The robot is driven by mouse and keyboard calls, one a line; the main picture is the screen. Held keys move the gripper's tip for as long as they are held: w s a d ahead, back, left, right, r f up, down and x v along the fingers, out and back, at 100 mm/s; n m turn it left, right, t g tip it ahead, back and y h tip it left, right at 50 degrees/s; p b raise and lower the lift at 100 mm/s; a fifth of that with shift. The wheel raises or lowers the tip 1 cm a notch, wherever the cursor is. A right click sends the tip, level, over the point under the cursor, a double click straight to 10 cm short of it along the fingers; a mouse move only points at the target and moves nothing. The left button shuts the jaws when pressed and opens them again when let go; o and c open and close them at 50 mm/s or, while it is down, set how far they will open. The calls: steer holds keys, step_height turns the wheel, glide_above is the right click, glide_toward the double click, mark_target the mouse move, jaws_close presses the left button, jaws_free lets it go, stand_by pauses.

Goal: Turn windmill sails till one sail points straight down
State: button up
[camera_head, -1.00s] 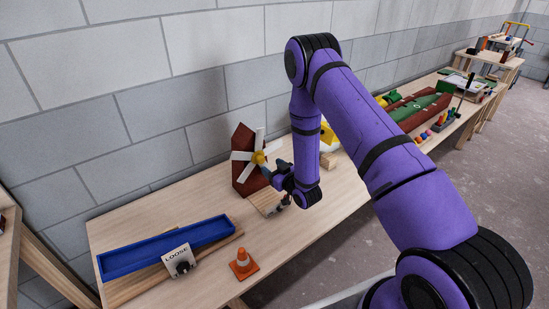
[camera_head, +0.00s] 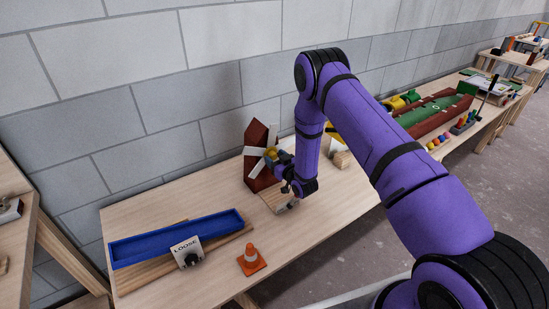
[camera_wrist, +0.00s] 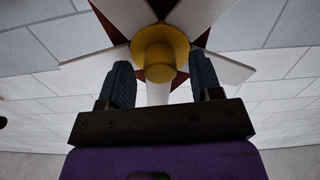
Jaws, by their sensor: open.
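The windmill has a dark red body (camera_head: 258,134), white sails (camera_head: 254,151) and a yellow hub (camera_head: 271,154). It stands on the table against the wall. In the wrist view the yellow hub (camera_wrist: 160,50) is just beyond my fingertips, with several white sails (camera_wrist: 228,67) spread around it. One sail (camera_wrist: 157,94) shows in the gap between my fingers. My gripper (camera_wrist: 163,75) is open, its fingers on either side below the hub; I cannot tell whether they touch a sail. In the head view my gripper (camera_head: 279,163) hides the windmill's right side.
A blue tray (camera_head: 178,239) lies on wooden strips at the front left, with a "LOOSE" card (camera_head: 186,250) and dark knob beside it. An orange cone (camera_head: 250,258) stands nearby. A wooden block (camera_head: 342,160) lies right of my arm.

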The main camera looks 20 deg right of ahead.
steer(key=shift+w+a, duration=0.15)
steer(key=shift+w, duration=0.3)
jaws_close()
steer(key=m, duration=0.2)
steer(key=shift+m, duration=1.6)
steer(key=shift+f, duration=0.1)
jaws_free()
steer(key=v, duration=1.1)
